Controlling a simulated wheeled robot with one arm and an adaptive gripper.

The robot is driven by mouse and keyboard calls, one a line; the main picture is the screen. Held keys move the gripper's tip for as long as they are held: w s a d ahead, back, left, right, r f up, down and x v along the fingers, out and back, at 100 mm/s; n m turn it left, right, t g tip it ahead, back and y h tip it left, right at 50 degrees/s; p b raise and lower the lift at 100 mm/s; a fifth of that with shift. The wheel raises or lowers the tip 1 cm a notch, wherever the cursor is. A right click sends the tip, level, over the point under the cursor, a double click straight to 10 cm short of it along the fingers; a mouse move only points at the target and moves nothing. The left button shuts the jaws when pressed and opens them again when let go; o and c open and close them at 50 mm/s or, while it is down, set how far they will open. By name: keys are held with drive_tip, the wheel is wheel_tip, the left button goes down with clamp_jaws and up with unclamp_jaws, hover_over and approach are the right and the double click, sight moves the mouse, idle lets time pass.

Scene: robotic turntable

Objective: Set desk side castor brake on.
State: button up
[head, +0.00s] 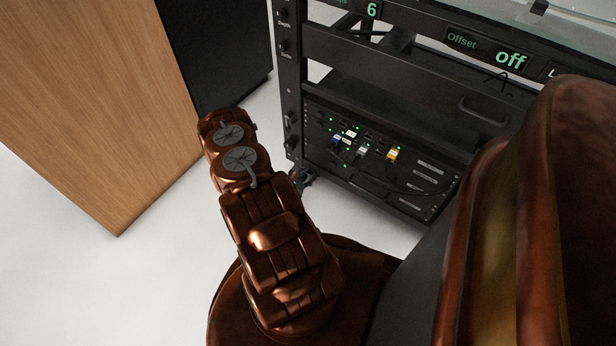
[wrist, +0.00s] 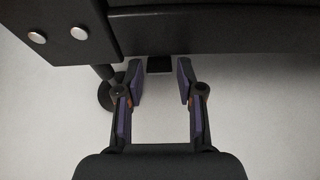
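My gripper (wrist: 160,82) is open in the wrist view, with its two purple-padded fingers apart and nothing held between them. A small dark tab (wrist: 160,64) sticks out below the black frame edge, just beyond and between the fingertips; it may be the brake lever, but I cannot tell its setting. A dark round part (wrist: 106,95) on a short stem, perhaps a castor or foot, shows left of and partly behind the left finger. In the head view my gripper (head: 302,178) is mostly hidden behind my arm, low at the rack's near left corner. The castor cannot be made out there.
The black rack (head: 290,85) carries display panels and a lit patch panel (head: 350,150) with several cables. A wooden desk side or cabinet (head: 95,95) stands at left, with a dark panel (head: 215,50) behind it. Pale floor (head: 60,270) is clear at lower left.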

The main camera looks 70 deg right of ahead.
drive_tip(key=shift+d+f, duration=0.15)
drive_tip(key=shift+d, duration=0.25)
drive_tip(key=shift+c, duration=0.2)
drive_tip(key=shift+s, duration=0.1)
clamp_jaws()
idle(0.9)
drive_tip(key=shift+o, duration=0.2)
unclamp_jaws()
drive_tip(key=shift+a, duration=0.15)
drive_tip(key=v, duration=1.2)
